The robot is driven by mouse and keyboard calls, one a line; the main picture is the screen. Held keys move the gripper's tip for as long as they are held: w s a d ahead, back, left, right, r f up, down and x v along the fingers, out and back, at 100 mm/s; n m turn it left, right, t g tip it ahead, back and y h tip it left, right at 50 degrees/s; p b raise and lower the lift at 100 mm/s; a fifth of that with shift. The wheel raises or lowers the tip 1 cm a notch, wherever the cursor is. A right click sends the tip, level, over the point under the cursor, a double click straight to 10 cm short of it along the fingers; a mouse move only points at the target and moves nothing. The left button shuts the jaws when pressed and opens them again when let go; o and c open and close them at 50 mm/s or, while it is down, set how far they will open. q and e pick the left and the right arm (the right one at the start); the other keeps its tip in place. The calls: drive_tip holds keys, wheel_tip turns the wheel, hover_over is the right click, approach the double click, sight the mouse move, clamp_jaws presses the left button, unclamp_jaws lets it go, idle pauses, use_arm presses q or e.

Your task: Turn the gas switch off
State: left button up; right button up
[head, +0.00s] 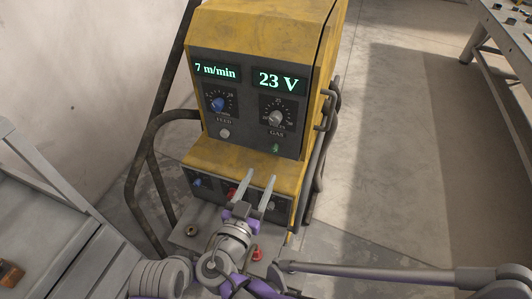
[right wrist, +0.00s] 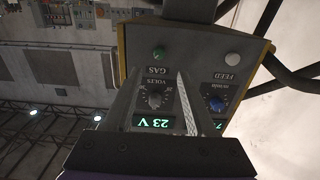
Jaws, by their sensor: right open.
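The gas switch (head: 276,148) is a small green switch under the GAS label on the dark front panel of a yellow machine (head: 262,30). It also shows in the right wrist view (right wrist: 159,53), where the panel appears upside down. My right gripper (head: 261,173) is open and empty, with its two fingers pointing up toward the panel, below the switch in the head view. In the right wrist view the fingertips (right wrist: 158,73) frame the volts knob (right wrist: 155,97), and the switch lies just beyond them. I see no contact with the switch. My left gripper is not in view.
A blue feed knob (head: 217,104) and a pale feed button (head: 224,134) sit left on the panel, under lit displays. A lower ledge carries a red knob (head: 232,192). Dark tube rails (head: 148,150) flank the machine. A workbench (head: 500,40) stands far right.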

sight(273, 151)
drive_tip(key=x, duration=0.9)
drive_tip(key=shift+w+d, duration=0.15)
drive_tip(key=shift+w, duration=0.1)
clamp_jaws()
